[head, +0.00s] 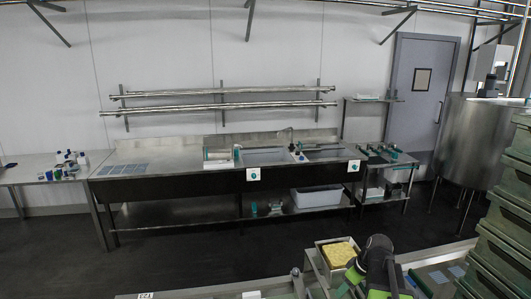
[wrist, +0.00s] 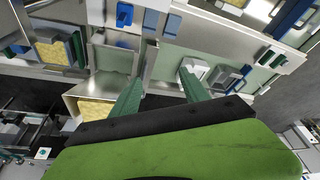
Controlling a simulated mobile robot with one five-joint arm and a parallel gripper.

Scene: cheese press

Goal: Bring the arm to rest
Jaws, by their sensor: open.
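My gripper (wrist: 165,62) shows in the wrist view with its two green fingers spread apart and nothing between them. Its green and black body fills the bottom of that view. In the head view, my black and green arm end (head: 378,268) is at the bottom, right of centre, over the near bench. Its fingers cannot be made out there. A metal box with a yellow, crumbly filling (head: 340,254) stands just left of it. A similar yellow-filled box (wrist: 95,108) is left of the fingers in the wrist view.
The near metal bench (head: 440,256) runs along the bottom right. Stacked green crates (head: 505,215) stand at the right edge. A long sink counter (head: 185,157) lines the far wall, with a steel vat (head: 470,140) to its right. Dark floor (head: 190,258) between is clear.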

